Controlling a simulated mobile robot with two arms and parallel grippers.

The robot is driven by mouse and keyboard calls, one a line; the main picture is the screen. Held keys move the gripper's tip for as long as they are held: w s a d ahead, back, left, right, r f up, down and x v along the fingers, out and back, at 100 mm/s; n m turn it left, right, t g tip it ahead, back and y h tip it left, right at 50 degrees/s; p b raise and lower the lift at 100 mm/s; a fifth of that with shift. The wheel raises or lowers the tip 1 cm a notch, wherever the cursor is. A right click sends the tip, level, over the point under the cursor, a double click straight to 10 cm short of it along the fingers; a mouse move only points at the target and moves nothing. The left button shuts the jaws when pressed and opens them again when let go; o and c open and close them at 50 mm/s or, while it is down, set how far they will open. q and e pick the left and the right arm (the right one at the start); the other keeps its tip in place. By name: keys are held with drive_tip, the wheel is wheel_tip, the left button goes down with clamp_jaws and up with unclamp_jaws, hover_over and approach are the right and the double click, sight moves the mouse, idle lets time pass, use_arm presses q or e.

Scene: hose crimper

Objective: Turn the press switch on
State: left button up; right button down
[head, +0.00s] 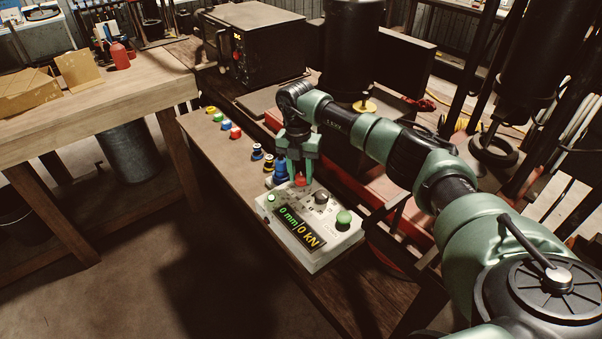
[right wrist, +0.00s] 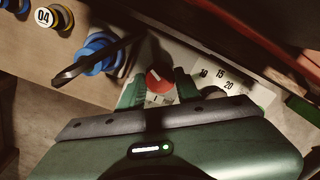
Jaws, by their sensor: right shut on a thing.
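The press control panel (head: 300,252) is a white box at the bench's front end, with a display (head: 298,228) reading 0 mm and 0 kN. Its red switch (head: 300,181) sits at the panel's far edge and also shows in the right wrist view (right wrist: 158,82) with a pale mark line. My right gripper (head: 297,176) points down over this switch, its green fingers shut on it from both sides; the fingertips also show in the right wrist view (right wrist: 158,90). My left gripper is not in view.
A black dial (head: 321,197) and a green knob (head: 343,218) are on the panel near the switch. Blue fittings (head: 279,174) stand close beside the gripper, and several coloured pieces lie further along the bench. A wooden table (head: 100,107) is at left.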

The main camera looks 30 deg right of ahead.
sight(300, 175)
drive_tip(key=shift+m, duration=1.6)
drive_tip(key=c, duration=1)
unclamp_jaws()
drive_tip(key=shift+o, duration=0.2)
drive_tip(key=shift+r, duration=0.1)
drive_tip(key=r, duration=0.2)
drive_tip(key=r+b, duration=0.1)
drive_tip(key=r, duration=0.1)
drive_tip(key=r+b, duration=0.1)
drive_tip(key=r, duration=0.2)
drive_tip(key=shift+w+a, duration=0.1)
drive_tip(key=shift+w, duration=0.15)
drive_tip(key=shift+r, duration=0.35)
